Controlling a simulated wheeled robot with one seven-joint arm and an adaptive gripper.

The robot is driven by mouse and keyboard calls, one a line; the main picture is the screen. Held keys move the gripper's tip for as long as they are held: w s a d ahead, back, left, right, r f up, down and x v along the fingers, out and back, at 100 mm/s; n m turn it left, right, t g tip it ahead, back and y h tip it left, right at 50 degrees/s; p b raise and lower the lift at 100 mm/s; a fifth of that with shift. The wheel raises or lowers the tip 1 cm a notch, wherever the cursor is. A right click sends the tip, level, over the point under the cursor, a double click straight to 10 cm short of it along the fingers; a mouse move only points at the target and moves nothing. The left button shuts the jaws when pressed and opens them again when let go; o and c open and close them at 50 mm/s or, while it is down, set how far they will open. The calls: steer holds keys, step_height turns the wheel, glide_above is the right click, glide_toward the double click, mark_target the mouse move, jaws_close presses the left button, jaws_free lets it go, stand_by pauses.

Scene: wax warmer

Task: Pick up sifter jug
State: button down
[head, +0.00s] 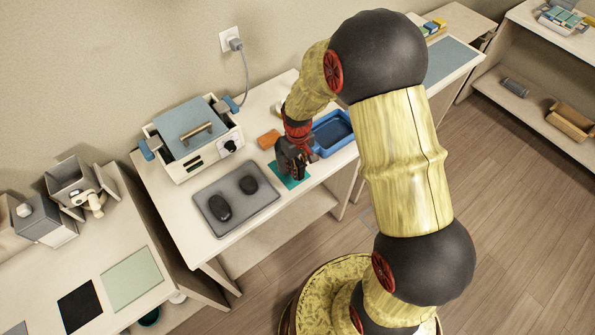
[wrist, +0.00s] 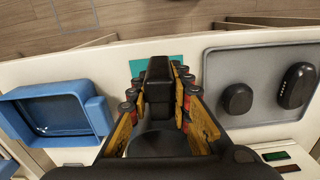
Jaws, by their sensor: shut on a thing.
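My gripper (head: 291,160) is over the teal mat (head: 289,179), near the front of the white table. In the wrist view its two yellow-padded fingers (wrist: 158,78) are shut on a dark upright piece, which looks like the handle of the sifter jug (wrist: 159,92). A round dark shape below it, nearer the palm, appears to be part of the jug. The fingers and palm hide much of it. In the head view the jug is mostly hidden by my gripper. I cannot tell whether it touches the mat (wrist: 157,63).
A grey tray (head: 266,207) with two dark oval items lies left of my gripper. A blue tray (head: 333,132) is to the right, and an orange block (head: 268,139) behind. The boxy warmer (head: 190,135) with a blue-grey lid stands at the back left.

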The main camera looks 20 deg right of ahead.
steer(key=s+a+r, duration=0.8)
steer(key=a+r, duration=0.1)
steer(key=a, duration=0.2)
steer(key=shift+s+r, duration=0.2)
steer(key=shift+r, duration=0.1)
steer(key=c, duration=2.1)
jaws_free()
steer(key=shift+c, duration=0.2)
steer(key=c, duration=0.4)
jaws_close()
